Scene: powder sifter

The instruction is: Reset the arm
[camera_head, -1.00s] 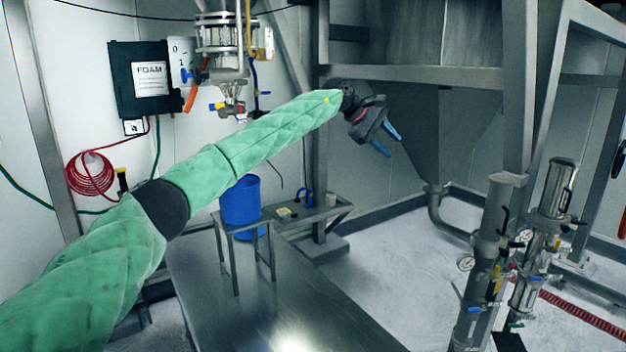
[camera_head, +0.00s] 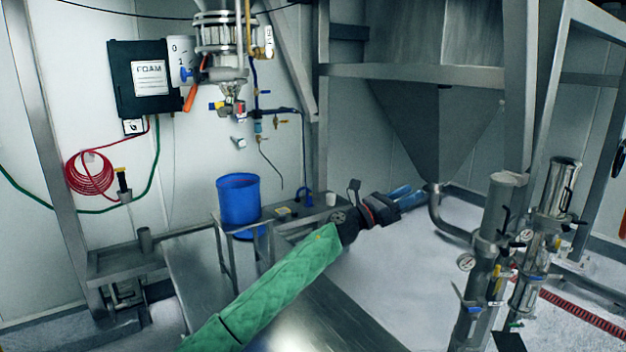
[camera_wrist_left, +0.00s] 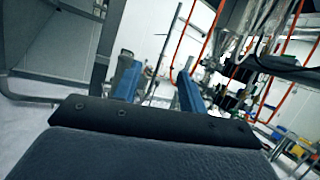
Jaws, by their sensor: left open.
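My left gripper (camera_head: 412,197) has blue fingers and sits at the end of my green-sleeved arm, right of the middle in the head view. It is in the air in front of the lower hopper area, pointing right. In the left wrist view its two blue fingers (camera_wrist_left: 158,88) stand apart with nothing between them. My right gripper is in neither view.
A steel hopper (camera_head: 435,120) stands behind the gripper. Steel pipe columns (camera_head: 490,240) with valves are to the right. A blue bucket (camera_head: 238,200) stands on a small steel table (camera_head: 222,236) at the left. A steel bench (camera_head: 335,325) lies below the arm.

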